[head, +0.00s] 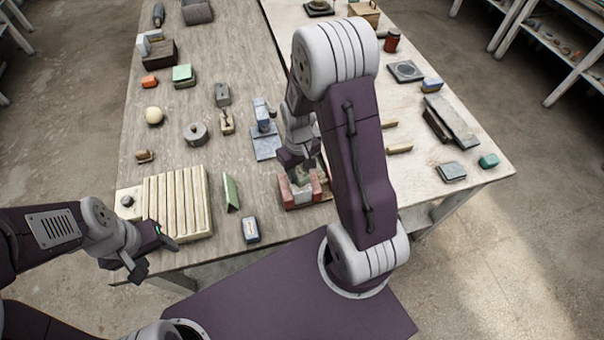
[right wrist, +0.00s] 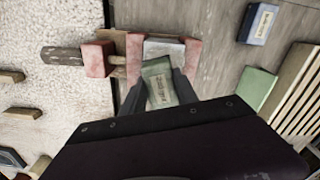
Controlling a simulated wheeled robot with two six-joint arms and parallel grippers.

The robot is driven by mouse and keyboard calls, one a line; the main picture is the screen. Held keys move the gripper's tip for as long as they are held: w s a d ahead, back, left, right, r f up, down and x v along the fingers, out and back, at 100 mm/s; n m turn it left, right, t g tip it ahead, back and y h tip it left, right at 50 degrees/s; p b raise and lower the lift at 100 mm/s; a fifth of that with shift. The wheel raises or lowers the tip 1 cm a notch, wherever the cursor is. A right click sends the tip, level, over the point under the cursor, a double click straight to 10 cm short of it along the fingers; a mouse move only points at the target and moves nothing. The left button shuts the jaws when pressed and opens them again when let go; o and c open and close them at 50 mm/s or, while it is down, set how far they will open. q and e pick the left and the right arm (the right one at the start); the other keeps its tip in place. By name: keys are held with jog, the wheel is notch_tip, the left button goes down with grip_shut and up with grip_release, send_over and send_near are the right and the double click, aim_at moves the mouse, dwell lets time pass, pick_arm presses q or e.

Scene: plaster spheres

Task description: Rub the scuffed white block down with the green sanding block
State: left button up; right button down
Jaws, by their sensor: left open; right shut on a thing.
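The scuffed white block (head: 302,194) sits between the red jaws (head: 284,189) of a vise at the table's front edge. In the right wrist view the white block (right wrist: 163,49) shows between the red jaws (right wrist: 192,60). My right gripper (right wrist: 162,92) is shut on the green sanding block (right wrist: 157,76), which has a pale label. The sanding block overlaps the near side of the white block in this view; I cannot tell whether they touch. In the head view my right arm partly hides them. My left gripper (head: 155,257) is open and empty by the front left table edge.
A slatted cream board (head: 178,203) lies left of the vise. A green wedge-shaped piece (head: 231,192) and a dark blue box (head: 251,229) lie between them. A blue-grey stand (head: 265,142) is behind the vise. Several small items lie farther back.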

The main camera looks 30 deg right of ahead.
aim_at(301, 180)
jog(key=shift+w+a, duration=0.15)
jog(key=shift+w, duration=1)
jog(key=shift+s, duration=1.15)
jog(key=shift+s+f, duration=0.1)
jog(key=shift+s, duration=0.95)
jog(key=shift+w, duration=0.1)
jog(key=shift+w+r+p, duration=0.75)
jog(key=shift+w+p, duration=0.2)
jog(key=shift+p, duration=0.05)
jog(key=shift+w, duration=0.1)
jog(key=shift+s+a+f, duration=0.1)
jog(key=shift+s+a, duration=0.05)
jog(key=shift+s, duration=0.6)
jog(key=shift+s+a, duration=0.1)
jog(key=shift+s, duration=0.65)
jog(key=shift+f+b, duration=0.55)
jog(key=shift+f, duration=0.1)
